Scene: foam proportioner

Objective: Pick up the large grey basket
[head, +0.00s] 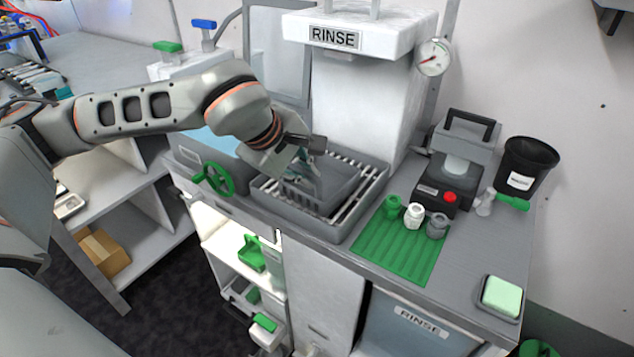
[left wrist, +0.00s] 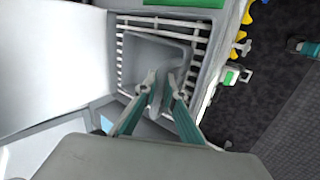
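The large grey basket (head: 325,184) sits in the rinse tray (head: 343,231) under the RINSE unit. It also shows in the left wrist view (left wrist: 147,50), resting on the white slatted rack. My left gripper (head: 311,172) reaches down from the left to the basket, and part of the basket is hidden behind it. In the left wrist view, the two fingertips (left wrist: 161,78) are apart, with a grey part of the basket between them. I see a gap at the tips and no clear grip on it. My right gripper is in no view.
The RINSE unit (head: 356,100) stands right behind the tray. A green valve wheel (head: 214,179) is at the tray's left. A green mat (head: 398,249) with small fittings (head: 414,214), a black-and-grey device (head: 458,160) and a black bin (head: 525,168) are to the right.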

